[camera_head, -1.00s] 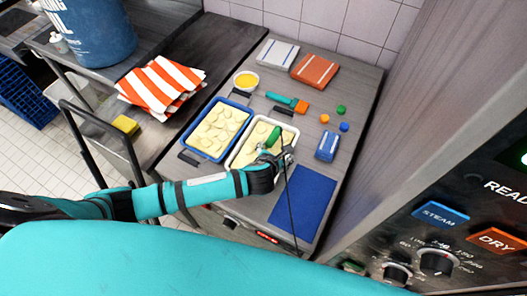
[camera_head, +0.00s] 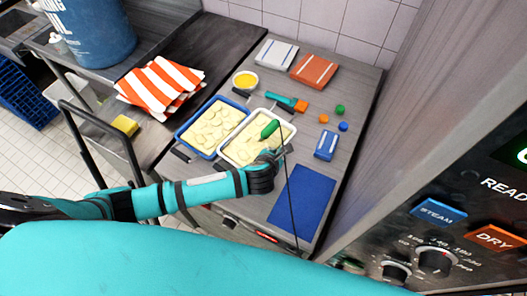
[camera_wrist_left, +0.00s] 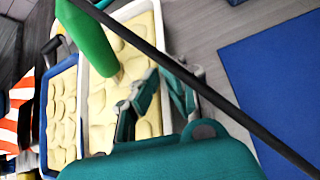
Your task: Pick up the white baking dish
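The white baking dish (camera_head: 229,158), filled with pale, sliced-looking food, stands on the grey counter. It also shows in the left wrist view (camera_wrist_left: 83,100). A green tapered object (camera_head: 270,129) appears over the dish and is large in the left wrist view (camera_wrist_left: 88,38). My left gripper (camera_head: 277,158) is at the dish's near right side. In the left wrist view its fingers (camera_wrist_left: 160,85) are at the right rim and overlap it. I cannot tell whether they are closed on the rim. My right gripper is not in view.
A blue-rimmed dish (camera_head: 179,137) of similar food stands close on the left. A blue mat (camera_head: 303,200) lies to the right. A thin black rod (camera_head: 289,200) crosses by my gripper.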

